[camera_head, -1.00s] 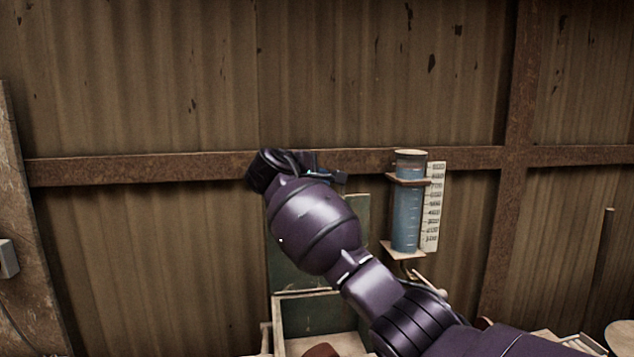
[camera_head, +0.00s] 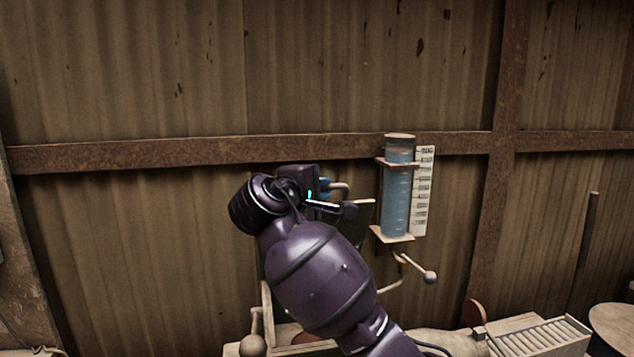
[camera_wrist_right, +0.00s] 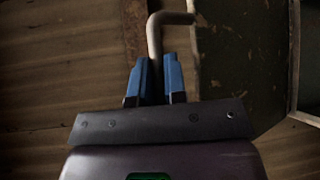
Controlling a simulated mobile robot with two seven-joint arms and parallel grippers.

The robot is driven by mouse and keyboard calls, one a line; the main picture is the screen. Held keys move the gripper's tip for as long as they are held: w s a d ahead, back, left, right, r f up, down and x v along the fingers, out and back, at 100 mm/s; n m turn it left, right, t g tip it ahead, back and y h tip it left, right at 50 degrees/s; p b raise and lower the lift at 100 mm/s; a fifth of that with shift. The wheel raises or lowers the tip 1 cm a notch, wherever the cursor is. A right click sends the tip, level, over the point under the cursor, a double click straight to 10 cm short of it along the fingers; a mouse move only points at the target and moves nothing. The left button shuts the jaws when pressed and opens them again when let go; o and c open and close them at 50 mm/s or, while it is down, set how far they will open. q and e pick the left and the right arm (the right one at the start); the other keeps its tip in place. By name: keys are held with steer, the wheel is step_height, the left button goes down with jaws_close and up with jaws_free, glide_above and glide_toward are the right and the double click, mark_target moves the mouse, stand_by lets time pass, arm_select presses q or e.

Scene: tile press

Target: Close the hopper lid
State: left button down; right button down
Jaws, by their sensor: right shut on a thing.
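My right gripper (camera_head: 325,190) is shut on a bent rod-like handle (camera_head: 341,186), whose end shows past the blue fingertips. In the right wrist view the blue fingers (camera_wrist_right: 154,80) sit on both sides of the handle (camera_wrist_right: 155,38), which bends right toward a worn dark-green panel, the hopper lid (camera_wrist_right: 238,50). In the head view only a small part of the lid (camera_head: 358,216) shows beside my wrist, and it looks tilted. My arm hides most of the lid and the hopper below it. My left gripper is not in view.
A blue-filled cylinder (camera_head: 397,195) with a white scale (camera_head: 423,190) is mounted on the wall just right of the gripper. Below it is a lever with a round knob (camera_head: 430,277). Another ball knob (camera_head: 253,346) stands at the lower left. A corrugated wall closes off the back.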

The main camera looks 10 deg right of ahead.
steer(key=shift+s+f, duration=0.2)
steer(key=shift+s, duration=0.05)
steer(key=c, duration=1.2)
jaws_free()
steer(key=shift+o, duration=0.2)
steer(key=b+v, duration=0.1)
steer(key=v, duration=1)
